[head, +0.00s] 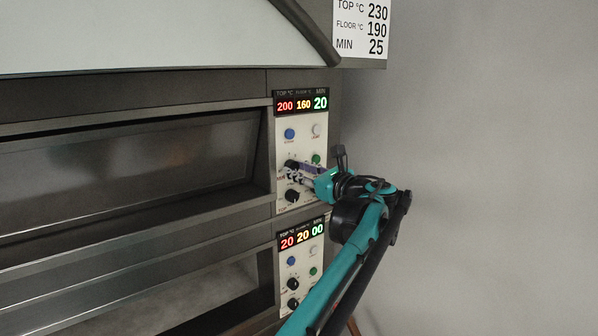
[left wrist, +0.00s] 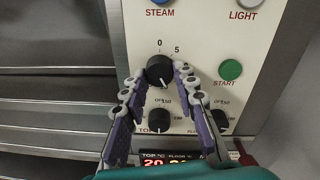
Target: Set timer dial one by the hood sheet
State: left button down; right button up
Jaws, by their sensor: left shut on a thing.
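The hood sheet (head: 362,30) reads TOP 230, FLOOR 190, MIN 25. The upper deck's display (head: 301,104) reads 200, 160 and 20. Below it, on the cream control panel, is the black timer dial (head: 291,164); in the left wrist view this dial (left wrist: 159,69) has 0 and 5 printed above it, and its white mark points down and slightly right. My left gripper (head: 296,171) is shut on the timer dial, with one finger on each side in the left wrist view (left wrist: 160,76). My right gripper is not in view.
A green START button (left wrist: 230,70) is right of the dial; blue STEAM (head: 290,134) and white LIGHT (head: 316,130) buttons are above. The lower deck's display (head: 301,235) reads 20, 20, 00.

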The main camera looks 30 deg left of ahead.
pick_arm(q)
jog(key=m, duration=1.1)
jog(key=shift+s+f+y, duration=0.15)
jog(key=shift+s+y, duration=0.05)
jog(key=shift+y, duration=0.1)
dwell(0.4)
jog(key=c, duration=1.2)
grip_release()
jog(key=shift+m, duration=0.3)
jog(key=v, duration=1.2)
